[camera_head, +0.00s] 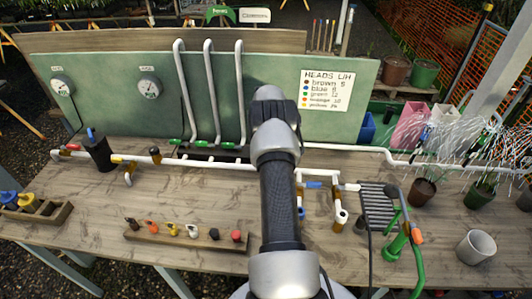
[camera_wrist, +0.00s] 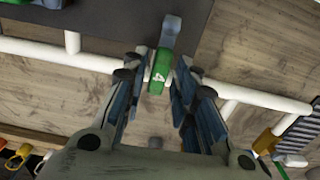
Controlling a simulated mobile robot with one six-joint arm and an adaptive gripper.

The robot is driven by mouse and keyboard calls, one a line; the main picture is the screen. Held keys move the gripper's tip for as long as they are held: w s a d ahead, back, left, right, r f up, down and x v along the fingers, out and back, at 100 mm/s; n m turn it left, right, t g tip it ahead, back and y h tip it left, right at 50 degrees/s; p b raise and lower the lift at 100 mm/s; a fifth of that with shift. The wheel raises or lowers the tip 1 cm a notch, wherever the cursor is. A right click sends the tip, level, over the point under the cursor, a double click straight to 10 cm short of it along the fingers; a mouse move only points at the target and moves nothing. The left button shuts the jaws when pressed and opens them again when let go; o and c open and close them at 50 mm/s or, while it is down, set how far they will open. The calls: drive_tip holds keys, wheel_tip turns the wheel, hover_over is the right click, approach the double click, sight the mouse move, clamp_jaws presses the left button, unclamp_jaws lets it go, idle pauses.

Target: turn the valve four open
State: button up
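In the wrist view, a green valve handle marked 4 (camera_wrist: 157,76) points down the picture from a grey part at its top end. My gripper (camera_wrist: 156,88) is open, with one finger on each side of the handle. A gap shows on the left; the right finger is very close, and I cannot tell if it touches. In the head view, my arm hides my gripper and valve four. Other green valve handles (camera_head: 194,142) show left of my arm, at the foot of the upright white pipes (camera_head: 210,90).
A white pipe (camera_wrist: 75,60) runs across behind my fingers. A green panel (camera_head: 110,90) with gauges stands at the back. A wooden block (camera_head: 190,237) with coloured heads, a blue-handled valve (camera_head: 314,185) and potted plants (camera_head: 422,190) surround my arm.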

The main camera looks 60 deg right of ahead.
drive_tip(key=shift+o, duration=0.5)
drive_tip(key=shift+r, duration=0.1)
wheel_tip(320, 180, up, 12)
idle(0.5)
drive_tip(key=shift+w+a, duration=0.1)
